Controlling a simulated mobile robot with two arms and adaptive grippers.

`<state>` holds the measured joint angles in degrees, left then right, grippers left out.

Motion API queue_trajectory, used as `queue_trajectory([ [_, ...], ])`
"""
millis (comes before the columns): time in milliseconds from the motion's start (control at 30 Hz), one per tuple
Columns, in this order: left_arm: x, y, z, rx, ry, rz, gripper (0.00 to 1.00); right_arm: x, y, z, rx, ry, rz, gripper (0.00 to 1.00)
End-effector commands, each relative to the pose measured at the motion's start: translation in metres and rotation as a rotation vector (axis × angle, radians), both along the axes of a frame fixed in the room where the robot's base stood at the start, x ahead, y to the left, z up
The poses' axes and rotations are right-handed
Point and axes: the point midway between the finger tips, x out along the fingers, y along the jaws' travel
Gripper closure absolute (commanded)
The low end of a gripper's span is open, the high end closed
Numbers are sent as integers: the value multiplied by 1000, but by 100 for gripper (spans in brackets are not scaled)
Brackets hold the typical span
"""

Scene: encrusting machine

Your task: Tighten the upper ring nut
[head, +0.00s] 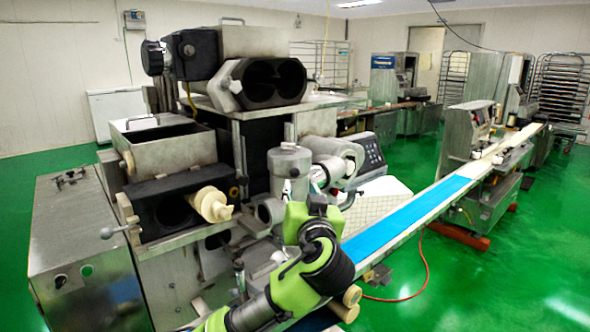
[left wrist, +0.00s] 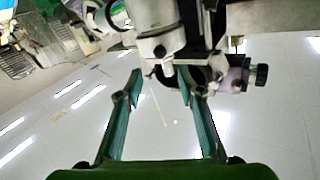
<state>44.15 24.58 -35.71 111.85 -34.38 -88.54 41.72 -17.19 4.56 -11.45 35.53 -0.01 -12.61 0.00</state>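The encrusting machine's metal head has an upright steel cylinder (head: 289,165) with a horizontal steel cylinder (head: 335,152) beside it. I cannot tell for sure which metal collar is the upper ring nut. My left gripper (head: 314,205) is just in front of and below these parts, its fingertips unclear in the head view. In the left wrist view, the two teal fingers (left wrist: 160,82) stand wide apart. A pale metal cylinder (left wrist: 160,38) and a dark round opening are just beyond the tips. Contact cannot be told. My right gripper is not in view.
A blue conveyor belt (head: 420,208) runs back to the right from the machine. A cream-coloured fitting (head: 210,204) sticks out at the machine's left. A steel cabinet (head: 85,245) stands at far left.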

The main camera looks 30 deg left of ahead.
Motion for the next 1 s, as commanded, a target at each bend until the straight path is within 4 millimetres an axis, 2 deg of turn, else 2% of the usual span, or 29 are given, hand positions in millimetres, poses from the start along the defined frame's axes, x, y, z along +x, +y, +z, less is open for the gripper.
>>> queue_trajectory([
  [200,37,28,5,4,5,6,65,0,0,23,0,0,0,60],
  [500,82,57,3,1,4,3,65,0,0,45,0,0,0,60],
  [700,98,66,1,1,3,0,65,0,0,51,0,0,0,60],
  [1000,102,69,-1,0,2,-1,65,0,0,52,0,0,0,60],
])
